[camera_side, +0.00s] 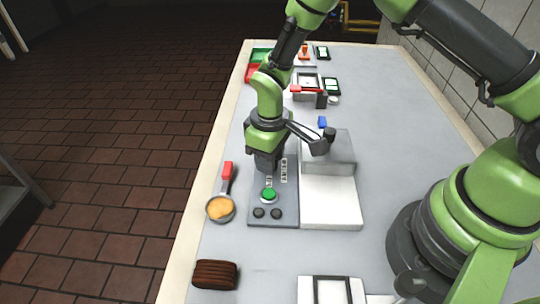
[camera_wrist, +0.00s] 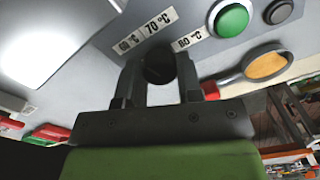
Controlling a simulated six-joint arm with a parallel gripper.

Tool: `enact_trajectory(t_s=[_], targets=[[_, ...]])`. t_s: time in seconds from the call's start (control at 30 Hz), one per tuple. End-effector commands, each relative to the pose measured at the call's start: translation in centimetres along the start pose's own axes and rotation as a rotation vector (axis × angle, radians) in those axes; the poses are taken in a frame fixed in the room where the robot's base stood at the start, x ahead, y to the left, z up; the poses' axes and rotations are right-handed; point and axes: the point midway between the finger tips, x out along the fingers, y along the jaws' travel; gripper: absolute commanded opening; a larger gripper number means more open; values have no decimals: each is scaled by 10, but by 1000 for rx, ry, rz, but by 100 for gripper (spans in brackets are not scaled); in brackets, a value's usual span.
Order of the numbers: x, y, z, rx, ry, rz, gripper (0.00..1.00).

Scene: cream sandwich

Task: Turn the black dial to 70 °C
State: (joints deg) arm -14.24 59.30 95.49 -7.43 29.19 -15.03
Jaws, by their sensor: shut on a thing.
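The black dial (camera_wrist: 158,66) sits on the grey control panel (camera_side: 287,213). In the wrist view it stands between the two fingers of my gripper (camera_wrist: 158,82), which is shut on it. Labels for 60 °C, 70 °C (camera_wrist: 160,22) and 80 °C (camera_wrist: 192,38) are on the panel around the dial. The dial's pointer mark cannot be made out, so its setting is unclear. In the side view my gripper (camera_side: 268,165) points down at the panel's far end and hides the dial.
A green button (camera_side: 269,194) and two dark knobs (camera_side: 267,213) are on the panel's near part. A white and grey machine (camera_side: 330,200) stands right of it. A red-handled pan (camera_side: 220,208) lies left, and a brown ridged block (camera_side: 215,274) lies in front.

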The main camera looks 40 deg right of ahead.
Motion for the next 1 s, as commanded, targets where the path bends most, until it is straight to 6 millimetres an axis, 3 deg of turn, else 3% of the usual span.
enact_trajectory(t_s=[0.6,1.0], targets=[[-1,0,0,535,0,0,10],[-1,0,0,693,0,0,10]])
